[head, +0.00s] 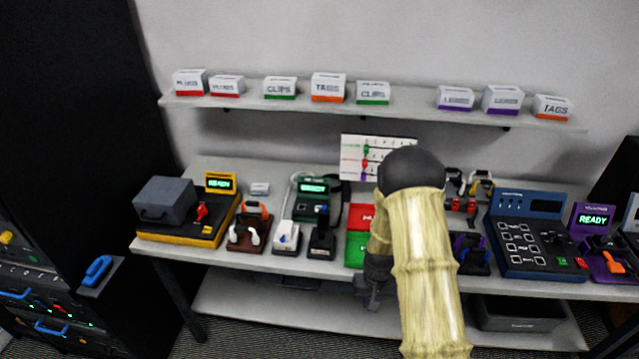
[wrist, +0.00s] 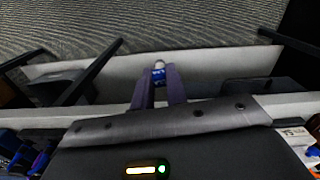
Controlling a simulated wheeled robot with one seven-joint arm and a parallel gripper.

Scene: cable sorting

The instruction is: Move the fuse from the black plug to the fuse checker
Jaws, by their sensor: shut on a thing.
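My gripper (wrist: 160,78) is shut on a small fuse (wrist: 158,73) with a pale end and a blue band, held between the fingertips in the wrist view. In the head view my gripper (head: 372,300) hangs low at the table's front edge, largely hidden by my arm. A black upright piece, likely the black plug (head: 322,242), stands on the table left of my arm. I cannot tell which device is the fuse checker. A green device (head: 314,197) behind the black piece, a yellow-based device (head: 190,225) at left and a purple device (head: 598,250) at right have lit displays reading READY.
A white piece (head: 287,236) and an orange-handled piece (head: 249,230) stand left of the black one. Red and green pads (head: 358,235) lie beside my arm. A blue keypad device (head: 535,240) is at right. A shelf (head: 400,108) with labelled boxes runs above.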

